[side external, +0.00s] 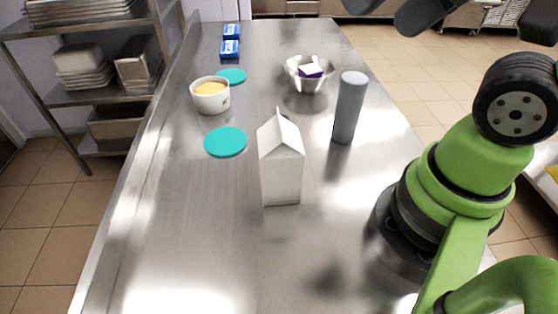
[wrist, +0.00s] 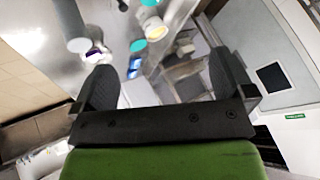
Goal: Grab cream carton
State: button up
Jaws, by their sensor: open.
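The cream carton (side external: 281,165) is a white gable-top box standing upright on the steel counter in the side external view. Its near faces show plainly, and nothing touches it. My gripper (side external: 383,18) shows only partly at the top right edge of that view, raised and well apart from the carton. In the wrist view my gripper (wrist: 163,75) has its two dark fingers spread wide with nothing held between them. I cannot pick out the carton for certain in the wrist view.
A grey cylinder (side external: 348,108) stands right of and behind the carton. A metal bowl (side external: 308,76) with a purple-and-white item is farther back. A white bowl (side external: 210,96), teal discs (side external: 226,142) and blue packs (side external: 230,49) lie left and back. The counter front (side external: 230,255) is clear.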

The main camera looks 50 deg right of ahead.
jog(key=n+g+h, duration=0.2)
jog(key=n+g, duration=0.5)
jog(key=n, duration=0.6)
send_over(280, 120)
notch_tip(280, 120, down, 9)
jog(key=shift+d+r, duration=0.1)
jog(key=shift+w+f, duration=0.1)
jog(key=shift+f, duration=0.3)
notch_tip(280, 120, down, 10)
jog(key=shift+r, duration=0.1)
